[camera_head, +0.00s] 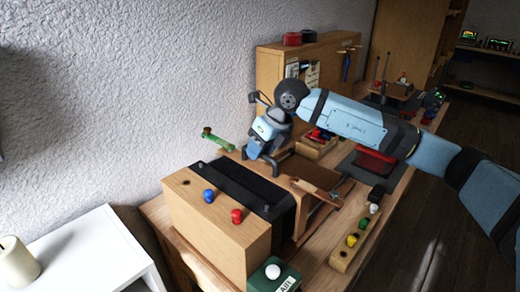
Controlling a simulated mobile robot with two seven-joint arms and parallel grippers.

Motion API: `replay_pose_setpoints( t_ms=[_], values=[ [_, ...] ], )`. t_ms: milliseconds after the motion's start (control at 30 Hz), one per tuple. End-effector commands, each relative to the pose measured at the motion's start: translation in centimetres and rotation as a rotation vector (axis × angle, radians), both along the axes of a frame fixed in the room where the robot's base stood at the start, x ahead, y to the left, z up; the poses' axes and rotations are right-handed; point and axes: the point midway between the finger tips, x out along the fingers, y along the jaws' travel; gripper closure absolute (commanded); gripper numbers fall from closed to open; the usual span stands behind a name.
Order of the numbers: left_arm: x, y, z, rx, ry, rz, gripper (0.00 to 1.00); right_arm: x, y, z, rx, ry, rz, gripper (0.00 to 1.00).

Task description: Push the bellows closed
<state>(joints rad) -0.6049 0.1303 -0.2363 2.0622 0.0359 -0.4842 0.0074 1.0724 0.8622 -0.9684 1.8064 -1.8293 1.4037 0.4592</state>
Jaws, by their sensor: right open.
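The black bellows (245,187) lies between a light wooden block (220,238) and a brown wooden frame on the bench. Its black folds show on top and along the side facing me. My right gripper (262,165) points down above the far end of the bellows, with its two fingers apart and nothing visible between them. I cannot tell whether it touches the bellows or the wood behind. My left gripper is not in view.
Blue (208,196) and red (237,215) knobs stand on the block. A green lever (217,141) is behind the bellows. A green box with a white button (273,272) stands in front. A strip of coloured knobs (353,240) lies right. A wooden cabinet (269,72) stands behind.

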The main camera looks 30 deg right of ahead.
Motion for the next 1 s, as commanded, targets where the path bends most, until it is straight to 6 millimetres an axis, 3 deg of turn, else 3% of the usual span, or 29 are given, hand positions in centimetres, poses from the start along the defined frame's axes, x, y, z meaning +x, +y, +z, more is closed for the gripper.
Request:
replay_pose_setpoints(
  t_ms=[600, 800, 1000],
  values=[
    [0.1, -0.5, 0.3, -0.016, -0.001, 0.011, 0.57, -3.4, -3.6, 10.8, 0.0, -0.002, 0.001, 0.59],
    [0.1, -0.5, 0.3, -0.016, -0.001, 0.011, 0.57, -3.8, -4.0, 12.2, 0.0, 0.0, 0.002, 0.59],
    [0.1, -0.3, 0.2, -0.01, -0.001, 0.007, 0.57, -3.9, -4.0, 12.3, 0.0, 0.001, 0.002, 0.59]
  ],
)
